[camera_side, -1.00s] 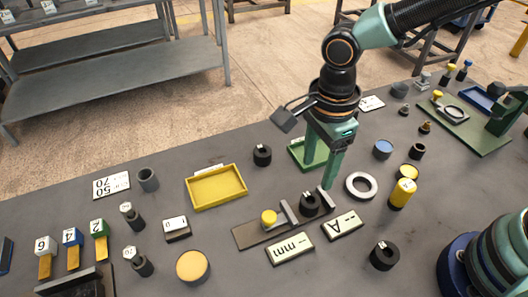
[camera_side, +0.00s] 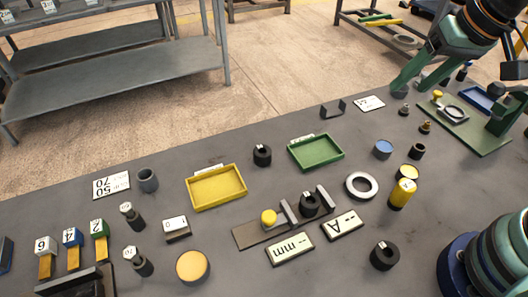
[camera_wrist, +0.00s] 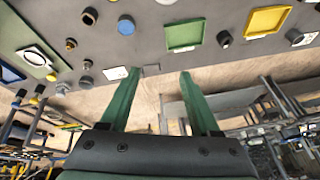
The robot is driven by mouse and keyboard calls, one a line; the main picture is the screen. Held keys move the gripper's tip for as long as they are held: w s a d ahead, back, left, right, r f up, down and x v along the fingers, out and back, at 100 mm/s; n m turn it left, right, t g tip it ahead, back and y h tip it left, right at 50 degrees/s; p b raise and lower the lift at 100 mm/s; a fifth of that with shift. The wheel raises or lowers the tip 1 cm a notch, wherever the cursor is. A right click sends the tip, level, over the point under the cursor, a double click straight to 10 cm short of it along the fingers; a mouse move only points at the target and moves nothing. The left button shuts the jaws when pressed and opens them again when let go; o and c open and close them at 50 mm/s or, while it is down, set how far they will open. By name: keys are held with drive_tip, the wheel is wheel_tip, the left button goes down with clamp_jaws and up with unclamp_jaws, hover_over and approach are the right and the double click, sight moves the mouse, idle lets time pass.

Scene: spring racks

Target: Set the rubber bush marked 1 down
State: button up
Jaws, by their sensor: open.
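Three black rubber bushes with small white marks stand in the side view; I cannot read the marks surely. One bush (camera_side: 309,204) sits upright on a grey fixture (camera_side: 248,235), between two upright plates. Another bush (camera_side: 262,155) stands on the table between the yellow and green trays, and a third bush (camera_side: 384,256) stands near the front right. My gripper (camera_side: 414,88) is open at the upper right of the side view, away from all three. In the wrist view my gripper (camera_wrist: 159,72) has its two green fingers wide apart with nothing between them.
A green tray (camera_side: 290,151) and a yellow tray (camera_side: 190,205) lie on the table. A pale ring (camera_side: 374,190), a yellow cylinder (camera_side: 402,195) and two label plates are near the fixture. A dark bracket (camera_side: 333,112) lies by the back edge.

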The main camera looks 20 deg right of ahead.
drive_tip(key=d+n, duration=0.2)
drive_tip(key=s+d+r+n, duration=0.1)
drive_tip(key=shift+s+d+t+h, duration=0.1)
drive_tip(key=shift+t+h, duration=0.2)
drive_tip(key=shift+t, duration=0.1)
